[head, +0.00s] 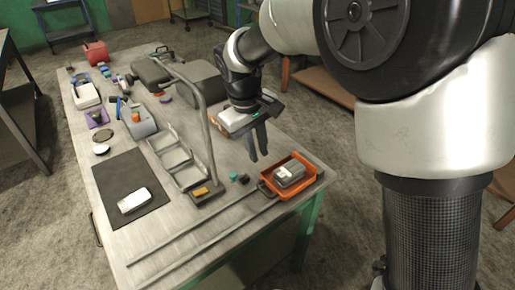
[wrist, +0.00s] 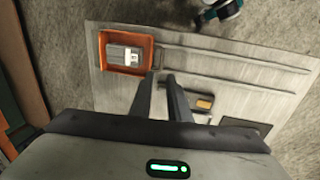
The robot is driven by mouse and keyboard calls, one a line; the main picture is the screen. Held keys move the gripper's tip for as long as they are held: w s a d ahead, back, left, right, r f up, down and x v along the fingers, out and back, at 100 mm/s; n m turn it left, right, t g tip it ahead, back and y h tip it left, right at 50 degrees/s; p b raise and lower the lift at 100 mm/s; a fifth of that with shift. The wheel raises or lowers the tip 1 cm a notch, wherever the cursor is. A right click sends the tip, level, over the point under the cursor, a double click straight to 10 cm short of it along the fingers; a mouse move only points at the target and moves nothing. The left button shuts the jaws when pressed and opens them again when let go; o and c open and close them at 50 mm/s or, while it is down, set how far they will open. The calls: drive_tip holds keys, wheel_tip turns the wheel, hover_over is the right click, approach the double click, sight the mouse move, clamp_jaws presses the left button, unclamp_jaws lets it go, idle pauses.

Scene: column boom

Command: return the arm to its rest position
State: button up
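My gripper (head: 257,157) hangs fingers down above the right part of the workbench (head: 235,220), beside the metal column of a stand. In the wrist view the two fingers of my gripper (wrist: 162,80) are apart by a small gap, with nothing between them. An orange tray (head: 270,190) with a grey box (head: 290,176) in it sits at the bench's right corner, in front of and below the fingers. The tray also shows in the wrist view (wrist: 104,66), to the left of the fingertips.
A metal stand (head: 212,150) with a tall post rises just left of my gripper. A black mat (head: 120,180) carries a white box (head: 134,200). A dark grey case (head: 155,72), a red bin (head: 95,53) and several small items crowd the far end.

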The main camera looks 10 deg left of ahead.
drive_tip(key=s+d+r+m+t+y+p, duration=0.1)
drive_tip(key=s+d+r+m+t+p, duration=0.35)
drive_tip(key=d+r, duration=1.05)
drive_tip(key=s+d+r+m, duration=0.2)
drive_tip(key=s+d+m, duration=0.3)
drive_tip(key=s+d, duration=0.5)
drive_tip(key=s, duration=0.3)
drive_tip(key=shift+s+d, duration=0.2)
drive_tip(key=shift+s, duration=0.2)
drive_tip(key=shift+a+g, duration=0.1)
drive_tip(key=shift+g, duration=0.15)
